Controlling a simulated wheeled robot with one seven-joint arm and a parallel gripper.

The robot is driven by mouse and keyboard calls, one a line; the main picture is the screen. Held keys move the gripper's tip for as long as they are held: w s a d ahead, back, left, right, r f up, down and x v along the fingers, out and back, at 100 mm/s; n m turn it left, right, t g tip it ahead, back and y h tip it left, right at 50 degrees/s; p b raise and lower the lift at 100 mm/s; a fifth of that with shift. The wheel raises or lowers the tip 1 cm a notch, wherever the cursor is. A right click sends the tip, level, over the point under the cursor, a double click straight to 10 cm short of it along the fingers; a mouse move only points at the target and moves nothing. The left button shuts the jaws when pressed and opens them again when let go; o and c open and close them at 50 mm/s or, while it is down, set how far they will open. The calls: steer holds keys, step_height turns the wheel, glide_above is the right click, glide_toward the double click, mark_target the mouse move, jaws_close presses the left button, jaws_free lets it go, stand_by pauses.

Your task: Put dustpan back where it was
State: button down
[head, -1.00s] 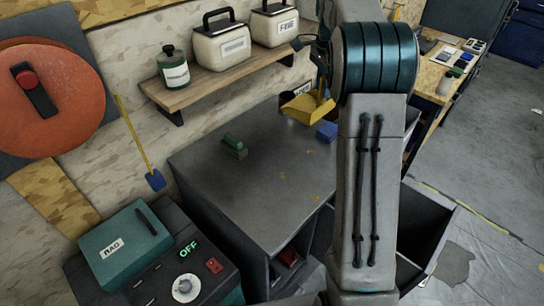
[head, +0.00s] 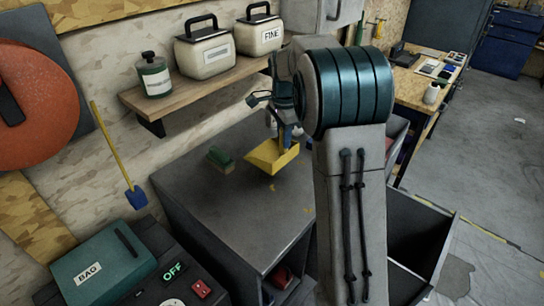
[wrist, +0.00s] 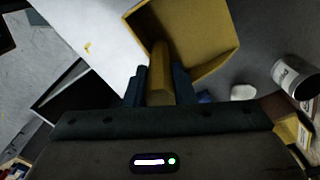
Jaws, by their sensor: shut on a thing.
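The yellow dustpan (head: 272,157) is over the dark grey bench top (head: 225,205), just right of a green brush (head: 221,160). I cannot tell whether it touches the top. My gripper (head: 284,137) is partly hidden by my arm in the head view. In the wrist view my gripper (wrist: 159,88) is shut on the handle of the dustpan (wrist: 205,28), with the pan open beyond the fingertips.
A wall shelf (head: 195,90) with a bottle (head: 155,76) and two labelled canisters stands behind the bench. A teal case (head: 100,264) sits on a control box at front left. An open dark bin (head: 415,235) is right of my arm. The bench's front left is clear.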

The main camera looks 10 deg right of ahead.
mark_target(274, 157)
steer(key=a+f, duration=0.1)
steer(key=s+a+f, duration=0.1)
steer(key=a, duration=0.1)
steer(key=shift+f+p, duration=0.4)
steer(key=shift+f, duration=1.6)
steer(key=c, duration=1.2)
jaws_free()
steer(key=shift+f, duration=0.15)
step_height(274, 157, up, 12)
steer(key=s+f+n+t, duration=0.1)
steer(key=s+n, duration=0.7)
steer(key=s, duration=0.6)
steer(key=s+a+f+n+t, duration=0.1)
steer(key=s+f+n+t, duration=0.1)
steer(key=s+n, duration=0.6)
steer(key=s, duration=0.7)
steer(key=shift+a, duration=0.3)
